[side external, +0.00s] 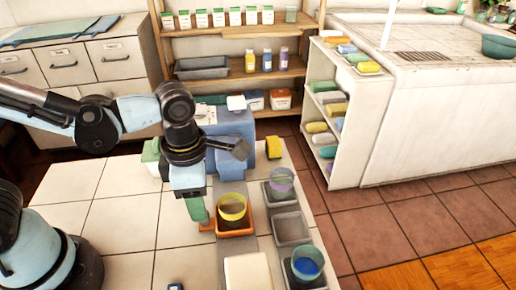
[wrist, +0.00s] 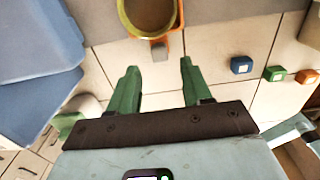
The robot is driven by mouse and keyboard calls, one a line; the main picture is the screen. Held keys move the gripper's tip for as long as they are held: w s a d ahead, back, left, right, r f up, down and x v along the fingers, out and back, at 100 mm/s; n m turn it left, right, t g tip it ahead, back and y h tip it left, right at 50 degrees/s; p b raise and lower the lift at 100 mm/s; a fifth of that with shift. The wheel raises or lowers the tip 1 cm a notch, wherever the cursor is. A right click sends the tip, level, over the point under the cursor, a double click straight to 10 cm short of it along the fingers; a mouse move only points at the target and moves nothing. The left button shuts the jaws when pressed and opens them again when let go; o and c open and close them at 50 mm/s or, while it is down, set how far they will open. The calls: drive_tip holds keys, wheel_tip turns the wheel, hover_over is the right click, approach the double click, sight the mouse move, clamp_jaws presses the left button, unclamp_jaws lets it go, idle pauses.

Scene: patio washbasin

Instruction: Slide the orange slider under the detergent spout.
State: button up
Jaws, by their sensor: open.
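The orange slider (side external: 236,234) is a shallow tray on the white tiled table, with a small tab on its left side. A yellow-rimmed cup (side external: 233,207) stands in it. In the wrist view the slider (wrist: 177,46) is at the top, with its tab (wrist: 159,52) pointing towards my gripper. My gripper (wrist: 159,66) is open, its green fingers pointing at the tab, one on each side of its line. In the side view the gripper (side external: 199,212) is low, just left of the slider. A blue dispenser (side external: 235,122) stands behind; I cannot make out its spout.
A yellow block (side external: 273,147) is beside the dispenser. A cream block (side external: 247,271) is in front. Small coloured blocks, one blue (wrist: 241,65), lie right in the wrist view.

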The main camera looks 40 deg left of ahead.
drive_tip(key=shift+f, duration=2)
drive_tip(key=shift+c, duration=0.5)
clamp_jaws()
